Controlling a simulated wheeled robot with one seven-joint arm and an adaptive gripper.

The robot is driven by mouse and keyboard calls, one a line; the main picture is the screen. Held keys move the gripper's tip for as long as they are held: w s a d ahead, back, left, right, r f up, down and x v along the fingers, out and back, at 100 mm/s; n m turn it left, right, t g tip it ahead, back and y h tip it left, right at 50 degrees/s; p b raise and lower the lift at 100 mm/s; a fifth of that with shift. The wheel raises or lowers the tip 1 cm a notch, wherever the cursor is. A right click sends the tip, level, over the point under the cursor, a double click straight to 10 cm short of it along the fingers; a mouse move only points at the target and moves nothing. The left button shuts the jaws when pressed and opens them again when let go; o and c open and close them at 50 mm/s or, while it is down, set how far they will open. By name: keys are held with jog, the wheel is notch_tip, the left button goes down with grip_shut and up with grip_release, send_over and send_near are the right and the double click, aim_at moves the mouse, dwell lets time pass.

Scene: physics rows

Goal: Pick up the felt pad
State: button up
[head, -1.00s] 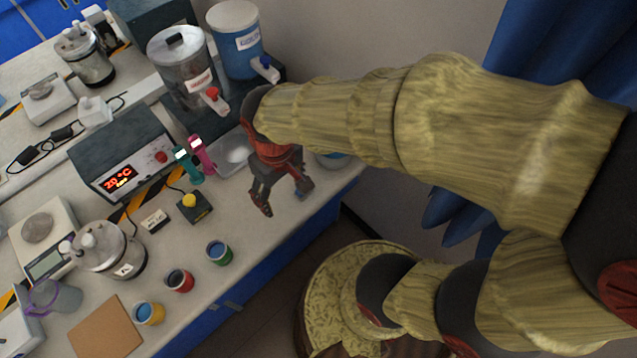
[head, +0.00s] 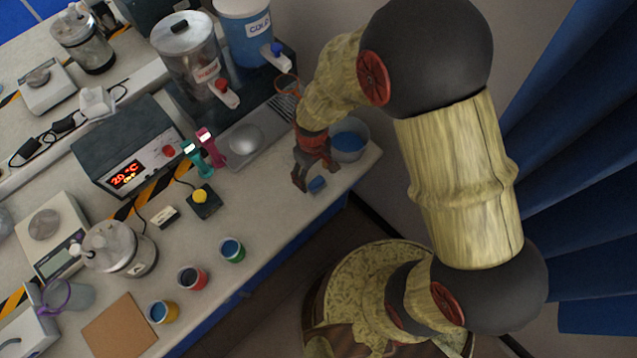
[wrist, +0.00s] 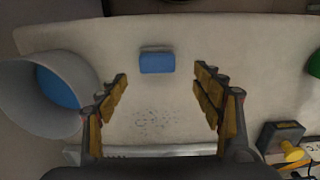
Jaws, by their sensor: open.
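A small blue block, which looks like the felt pad (head: 317,184), lies on the worktop near its right front edge. My gripper (head: 314,178) is open and empty, above the worktop at the pad. In the wrist view my gripper (wrist: 161,74) has its fingers spread to either side, and the pad shows between and just beyond the fingertips. Nothing touches the pad that I can see.
A grey tub with blue inside (head: 350,151) stands close behind my gripper; the tub (wrist: 28,108) is left in the wrist view. A yellow-button box (head: 204,200), a metal tray (head: 226,146) and several paint cups are to the left.

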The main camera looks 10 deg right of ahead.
aim_at(316, 182)
jog(key=f, duration=0.2)
jog(key=f+b, duration=0.1)
jog(key=f, duration=0.3)
jog(key=shift+s+d, duration=0.2)
jog(key=shift+d, duration=0.2)
jog(key=shift+r, duration=0.1)
jog(key=shift+c, duration=1.3)
jog(key=c, duration=1)
